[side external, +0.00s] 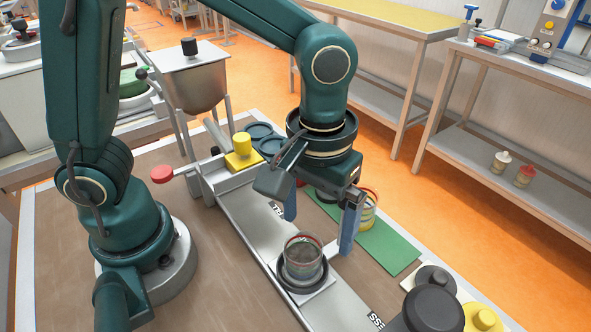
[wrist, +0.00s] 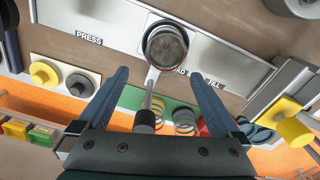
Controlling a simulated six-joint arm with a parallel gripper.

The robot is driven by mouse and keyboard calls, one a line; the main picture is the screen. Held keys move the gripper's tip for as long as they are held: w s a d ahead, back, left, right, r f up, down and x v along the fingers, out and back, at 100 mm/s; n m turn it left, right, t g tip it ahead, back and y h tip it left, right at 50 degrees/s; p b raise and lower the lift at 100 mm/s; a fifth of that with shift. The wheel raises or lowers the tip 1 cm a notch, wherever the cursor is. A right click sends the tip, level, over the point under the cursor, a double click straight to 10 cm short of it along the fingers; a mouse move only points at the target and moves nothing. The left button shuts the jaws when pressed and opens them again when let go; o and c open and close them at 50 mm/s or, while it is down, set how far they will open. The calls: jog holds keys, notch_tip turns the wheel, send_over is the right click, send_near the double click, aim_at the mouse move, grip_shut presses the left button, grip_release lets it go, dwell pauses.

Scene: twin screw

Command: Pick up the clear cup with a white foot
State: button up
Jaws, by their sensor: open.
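My gripper (side external: 320,232) is open and points down, with nothing between its blue fingers; both fingers also show in the wrist view (wrist: 160,78). A clear cup with a reddish rim and dark contents (side external: 303,252) stands upright in a black ring on the metal rail, just below and in front of the fingers. It also shows at the top centre of the wrist view (wrist: 166,45). Another clear cup with yellow and red markings (side external: 369,208) stands on the green mat, partly hidden by a finger. Small clear cups (wrist: 183,121) show there in the wrist view. I cannot make out a white foot.
A yellow block with a knob (side external: 242,152) and dark round rings (side external: 262,133) lie beyond the rail (side external: 245,218). Black (side external: 434,277) and yellow (side external: 483,317) knobbed pieces and a dark cylinder (side external: 432,308) stand at the lower right. The green mat (side external: 385,245) has bare room.

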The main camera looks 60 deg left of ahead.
aim_at(305, 251)
jog(key=shift+s+a+f, duration=0.1)
jog(key=shift+s+f, duration=0.25)
jog(key=shift+s, duration=0.5)
jog(key=shift+f, duration=2.4)
jog(key=c, duration=1.5)
